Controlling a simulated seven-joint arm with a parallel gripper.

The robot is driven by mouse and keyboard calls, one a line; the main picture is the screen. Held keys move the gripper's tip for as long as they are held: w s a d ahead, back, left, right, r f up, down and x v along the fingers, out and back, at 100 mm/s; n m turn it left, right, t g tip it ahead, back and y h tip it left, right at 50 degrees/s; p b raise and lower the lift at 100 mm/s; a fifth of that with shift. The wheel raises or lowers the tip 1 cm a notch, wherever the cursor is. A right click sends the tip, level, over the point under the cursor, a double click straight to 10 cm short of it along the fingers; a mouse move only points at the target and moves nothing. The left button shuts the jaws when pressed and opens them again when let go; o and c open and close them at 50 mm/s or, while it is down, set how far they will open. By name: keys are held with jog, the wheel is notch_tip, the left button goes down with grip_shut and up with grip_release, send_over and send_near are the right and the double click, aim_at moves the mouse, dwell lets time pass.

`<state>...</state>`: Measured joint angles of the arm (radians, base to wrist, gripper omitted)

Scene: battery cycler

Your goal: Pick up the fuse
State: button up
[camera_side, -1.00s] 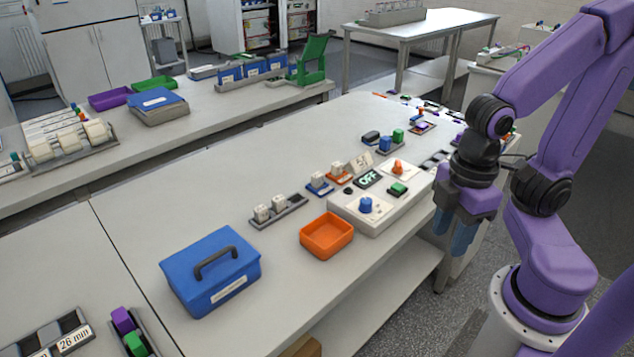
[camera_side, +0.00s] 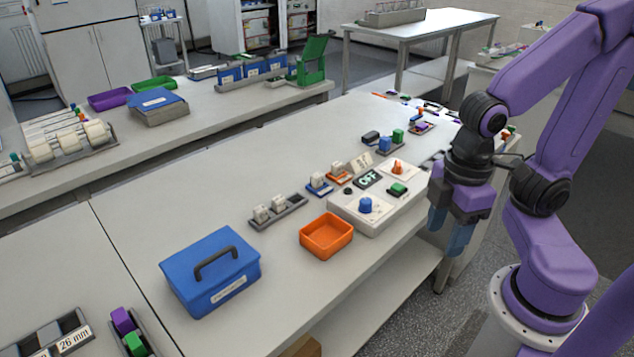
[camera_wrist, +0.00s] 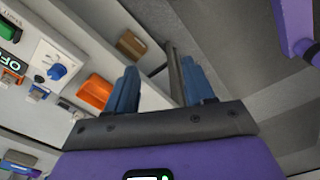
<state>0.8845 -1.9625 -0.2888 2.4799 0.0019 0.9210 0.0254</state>
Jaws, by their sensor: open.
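My gripper (camera_side: 449,230) is open and empty. It hangs fingers down beside the right end of the cycler box, near the bench's front edge. In the wrist view its two blue fingers (camera_wrist: 160,88) stand apart with nothing between them. No part is clearly recognisable as the fuse. Small pale blocks (camera_side: 262,214) stand in a grey holder (camera_side: 292,210) left of the box. Another pale block (camera_side: 318,180) sits on a blue base, and one (camera_side: 337,169) on an orange base, behind the box. The gripper is well apart from all of these.
The white cycler box (camera_side: 378,216) has an OFF display (camera_side: 369,179), a blue knob (camera_side: 365,205) and a green switch (camera_side: 397,189). An orange tray (camera_side: 327,236) and a blue lidded case (camera_side: 211,272) stand to its left. The bench behind the grey holder is clear.

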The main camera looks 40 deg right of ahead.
jog(key=w+a+r+m, duration=0.1)
jog(key=w+a+m, duration=0.1)
jog(key=w+m, duration=0.3)
jog(key=w+a+r+m, duration=0.2)
jog(key=w+m, duration=0.1)
jog(key=w, duration=0.4)
jog(key=m, duration=2.2)
send_over(317, 175)
jog(key=f, duration=1.1)
jog(key=shift+w+f, duration=0.25)
jog(key=shift+f, duration=0.1)
jog(key=shift+s+f, duration=0.2)
jog(key=shift+f, duration=2.65)
grip_shut()
